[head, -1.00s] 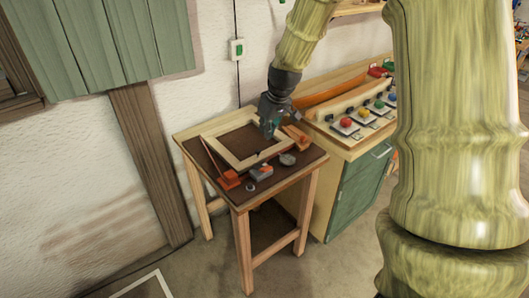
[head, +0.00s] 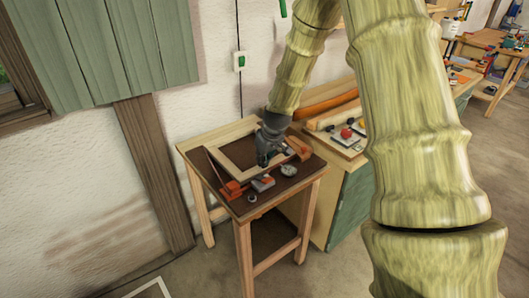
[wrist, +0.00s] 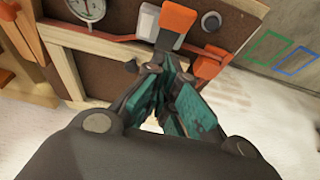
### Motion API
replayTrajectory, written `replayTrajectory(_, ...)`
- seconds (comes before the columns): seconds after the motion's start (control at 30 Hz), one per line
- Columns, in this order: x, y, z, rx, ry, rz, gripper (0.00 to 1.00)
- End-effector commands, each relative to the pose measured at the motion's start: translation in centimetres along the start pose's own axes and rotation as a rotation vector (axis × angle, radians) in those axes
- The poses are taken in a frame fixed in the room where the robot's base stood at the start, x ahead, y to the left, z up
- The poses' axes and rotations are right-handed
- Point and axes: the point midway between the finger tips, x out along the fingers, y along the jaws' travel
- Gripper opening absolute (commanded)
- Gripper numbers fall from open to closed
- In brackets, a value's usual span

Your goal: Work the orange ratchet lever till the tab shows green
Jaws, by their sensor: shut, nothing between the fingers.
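A wooden frame (head: 228,160) lies on the brown top of a small table. At its near corner, an orange part (head: 232,188) sits by a thin orange strip; it also shows in the wrist view (wrist: 208,66). Beside it is a grey block with an orange piece (head: 263,183), seen in the wrist view as an orange lever-like piece (wrist: 179,17) with pale grey parts. I cannot make out a green tab. My gripper (head: 264,162) is shut and empty, above the frame's near side. In the wrist view its teal fingertips (wrist: 172,66) point towards the orange and grey parts; contact cannot be told.
A round dial gauge (head: 288,170) lies right of the block, and a small ring (head: 252,198) near the table's front edge. An orange-brown wooden piece (head: 298,147) is at the right. A green cabinet with a red button (head: 346,133) stands close behind on the right.

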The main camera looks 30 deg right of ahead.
Motion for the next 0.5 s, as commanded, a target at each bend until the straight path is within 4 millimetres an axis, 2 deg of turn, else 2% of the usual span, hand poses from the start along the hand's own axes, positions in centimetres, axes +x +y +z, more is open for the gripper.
replayTrajectory(0.23, 1.9, -0.1, 2.1, 0.000, -0.002, -0.002, 0.00)
replayTrajectory(0.5, 2.8, -0.1, 2.8, -0.001, 0.000, -0.001, 0.00)
